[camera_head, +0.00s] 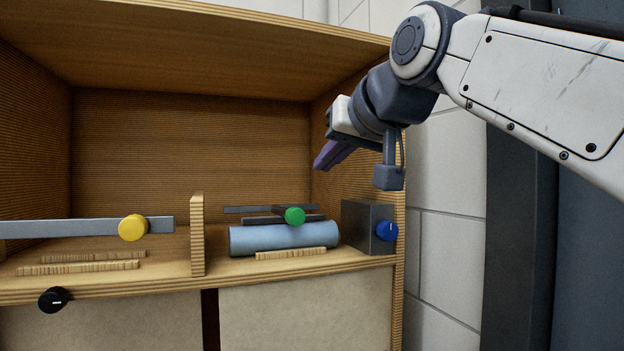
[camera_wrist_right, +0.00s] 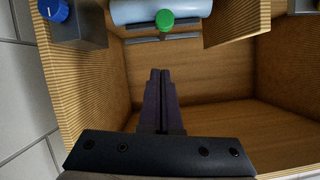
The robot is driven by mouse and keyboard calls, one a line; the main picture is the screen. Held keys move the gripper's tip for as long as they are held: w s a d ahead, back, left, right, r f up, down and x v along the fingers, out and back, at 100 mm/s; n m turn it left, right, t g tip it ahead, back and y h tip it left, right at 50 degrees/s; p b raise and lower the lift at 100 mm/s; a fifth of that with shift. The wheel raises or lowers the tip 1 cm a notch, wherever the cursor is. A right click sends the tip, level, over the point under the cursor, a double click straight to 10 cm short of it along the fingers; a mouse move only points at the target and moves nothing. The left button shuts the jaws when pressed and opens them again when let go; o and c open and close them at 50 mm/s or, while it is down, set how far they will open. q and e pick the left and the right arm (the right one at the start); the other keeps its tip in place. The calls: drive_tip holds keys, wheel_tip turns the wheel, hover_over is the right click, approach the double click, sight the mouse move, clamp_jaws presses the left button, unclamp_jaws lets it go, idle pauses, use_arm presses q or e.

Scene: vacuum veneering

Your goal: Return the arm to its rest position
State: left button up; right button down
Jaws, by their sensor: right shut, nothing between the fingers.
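My right gripper (camera_head: 328,158) is at the upper right of the open wooden cabinet in the head view, above the grey box with the blue knob. Its dark purple fingers are together and empty. They also show in the right wrist view (camera_wrist_right: 158,85), with the cabinet's inside behind them. My right arm (camera_head: 540,90) comes in from the upper right. My left gripper is not in view.
The cabinet shelf holds a blue roll (camera_head: 285,237), a green knob (camera_head: 294,215) on metal bars, a grey box (camera_head: 368,225) with a blue knob (camera_head: 387,231), and a yellow knob (camera_head: 132,227) on a bar. A wooden divider (camera_head: 197,235) splits it. A tiled wall (camera_head: 445,230) stands right.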

drive_tip(key=s+a+f+n+g+b, duration=0.1)
drive_tip(key=s+a+f+g, duration=0.15)
drive_tip(key=f, duration=0.85)
drive_tip(key=s+a+f+n+g+h+b, duration=0.1)
drive_tip(key=s+f+g+b, duration=0.15)
drive_tip(key=f, duration=0.85)
drive_tip(key=s+a+f+n+g, duration=0.1)
drive_tip(key=s+a+f+g, duration=0.15)
drive_tip(key=f, duration=0.85)
drive_tip(key=s+d+f+n+g+h+b, duration=0.1)
drive_tip(key=s+d+f+g, duration=0.1)
drive_tip(key=s+f, duration=0.7)
drive_tip(key=s+d+f+n+g+h+b, duration=0.1)
drive_tip(key=s+d+f+g+h, duration=0.1)
drive_tip(key=s+f, duration=0.7)
wheel_tip(320, 180, down, 5)
drive_tip(key=shift+d+r+g+b, duration=0.15)
drive_tip(key=shift+d+g+b, duration=0.35)
drive_tip(key=shift+d, duration=0.75)
drive_tip(key=shift+w, duration=0.1)
